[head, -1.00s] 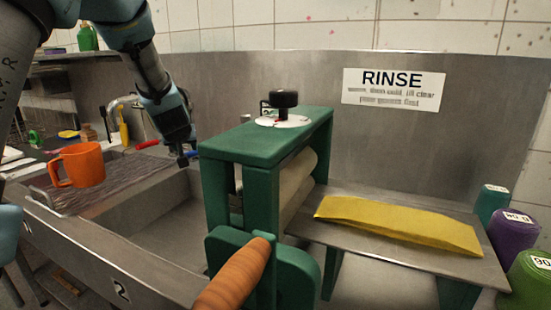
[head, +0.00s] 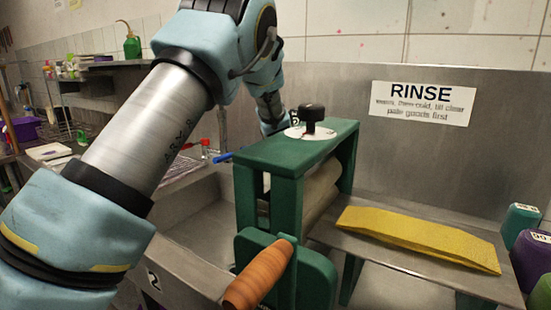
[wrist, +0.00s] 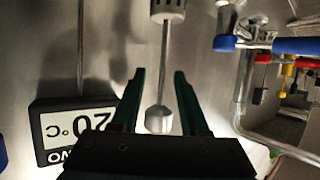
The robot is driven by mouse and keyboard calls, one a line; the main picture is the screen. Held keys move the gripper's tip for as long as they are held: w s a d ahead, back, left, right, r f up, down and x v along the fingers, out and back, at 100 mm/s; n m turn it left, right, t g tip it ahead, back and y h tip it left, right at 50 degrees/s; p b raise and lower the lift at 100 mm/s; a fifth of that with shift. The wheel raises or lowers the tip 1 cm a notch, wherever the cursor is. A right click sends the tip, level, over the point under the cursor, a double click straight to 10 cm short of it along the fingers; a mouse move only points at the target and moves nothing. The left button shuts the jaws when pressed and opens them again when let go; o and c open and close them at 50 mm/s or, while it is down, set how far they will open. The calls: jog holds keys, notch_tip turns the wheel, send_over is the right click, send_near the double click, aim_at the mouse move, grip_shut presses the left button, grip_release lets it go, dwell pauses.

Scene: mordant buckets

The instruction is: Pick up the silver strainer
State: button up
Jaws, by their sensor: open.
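In the wrist view, a silver piece with a slotted cup (wrist: 167,10), a thin stem and a round knob (wrist: 159,120) looks like the silver strainer. Its stem runs between the two dark green fingers of my gripper (wrist: 159,75), with bare space on both sides. The fingers are open and hold nothing; I cannot tell how far the stem is from them in depth. In the head view, the end of my arm is behind the green wringer (head: 300,145), and my gripper and the strainer are hidden.
A 20 °C display (wrist: 75,130) is on the left in the wrist view. Taps with a blue lever (wrist: 296,46) and a pipe are on the right. A yellow cloth (head: 420,235) lies on the wringer's board, by several dye jars. The RINSE sign (head: 423,102) is on the backsplash.

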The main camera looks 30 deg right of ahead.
jog(key=p+x, duration=0.1)
jog(key=x, duration=0.2)
jog(key=shift+w+d+f, duration=0.1)
jog(key=shift+w+f, duration=0.05)
jog(key=shift+w, duration=0.15)
jog(key=shift+c, duration=0.4)
grip_shut()
dwell(0.8)
